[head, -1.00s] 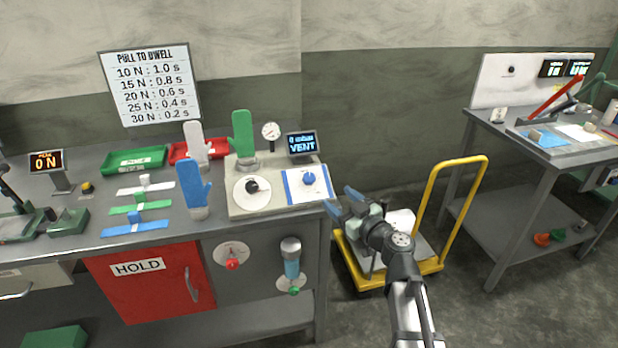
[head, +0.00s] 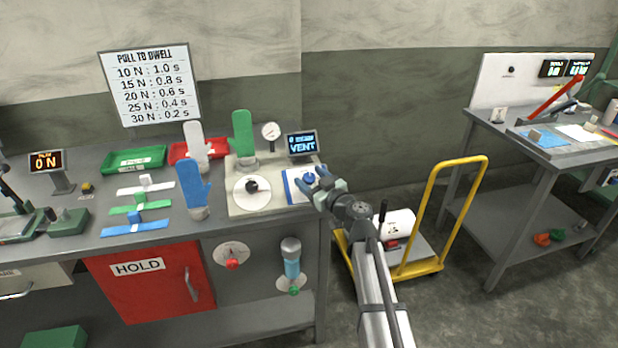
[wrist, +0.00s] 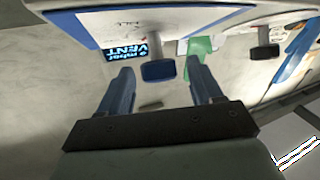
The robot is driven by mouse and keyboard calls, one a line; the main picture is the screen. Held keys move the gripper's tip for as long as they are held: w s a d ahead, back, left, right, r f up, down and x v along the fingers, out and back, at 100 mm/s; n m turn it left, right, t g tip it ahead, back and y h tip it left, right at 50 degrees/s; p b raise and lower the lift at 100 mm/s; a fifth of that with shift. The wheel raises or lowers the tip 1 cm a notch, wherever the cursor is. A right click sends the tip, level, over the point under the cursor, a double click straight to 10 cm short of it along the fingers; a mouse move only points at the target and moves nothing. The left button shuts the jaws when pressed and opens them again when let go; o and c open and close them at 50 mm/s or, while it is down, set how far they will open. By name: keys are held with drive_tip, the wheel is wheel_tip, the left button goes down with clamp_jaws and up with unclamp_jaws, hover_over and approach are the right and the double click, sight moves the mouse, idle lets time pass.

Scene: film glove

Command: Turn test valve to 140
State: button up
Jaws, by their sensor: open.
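A blue knob (head: 308,178) stands on a white plate with a blue border (head: 290,188) on the test panel. In the wrist view the blue knob (wrist: 158,71) shows between my fingertips. A black knob (head: 252,186) sits on a round white dial to its left. I cannot tell by label which knob is the test valve. A small display (head: 302,143) behind them reads "VENT", with a smaller line above. My gripper (head: 312,182) is open at the blue knob, one finger on each side; contact is not visible.
A round gauge (head: 270,131) rises behind the panel. A yellow cart (head: 432,200) stands right of the bench.

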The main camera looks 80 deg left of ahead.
drive_tip(key=shift+s+a, duration=0.2)
drive_tip(key=shift+a, duration=0.4)
drive_tip(key=c, duration=1)
drive_tip(key=shift+o, duration=0.2)
drive_tip(key=shift+s+m+t+y, duration=0.15)
drive_tip(key=shift+m+t+y, duration=0.15)
drive_tip(key=shift+m+t, duration=0.45)
drive_tip(key=shift+r+m+t+y, duration=0.1)
drive_tip(key=shift+m+t+y, duration=0.3)
drive_tip(key=shift+m+t, duration=1.95)
drive_tip(key=o, duration=1)
drive_tip(key=shift+c, duration=0.2)
